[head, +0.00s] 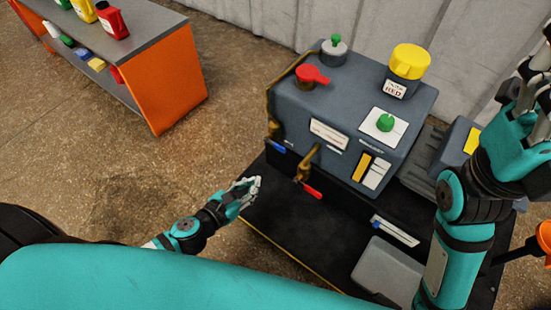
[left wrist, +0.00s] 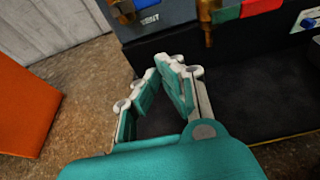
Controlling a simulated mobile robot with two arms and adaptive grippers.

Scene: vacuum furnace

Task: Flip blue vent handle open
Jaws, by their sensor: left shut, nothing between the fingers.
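The blue vent handle (head: 275,146) is a small lever low on the left of the grey furnace unit's (head: 350,110) front face. In the left wrist view the blue handle (left wrist: 141,4) is cut by the top edge, beside a label reading VENT. My left gripper (head: 251,189) is below and left of the handle, apart from it. In the left wrist view its fingertips (left wrist: 170,68) lean together with nothing held. My right gripper (head: 532,85) is raised at the right edge, partly cut off, and its finger opening is unclear.
A red-handled brass valve (head: 308,185) sticks out right of the blue handle. The dark platform (head: 290,225) below the unit has bare room at the left. An orange-sided shelf (head: 180,85) with bottles stands at the upper left. Open floor lies between.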

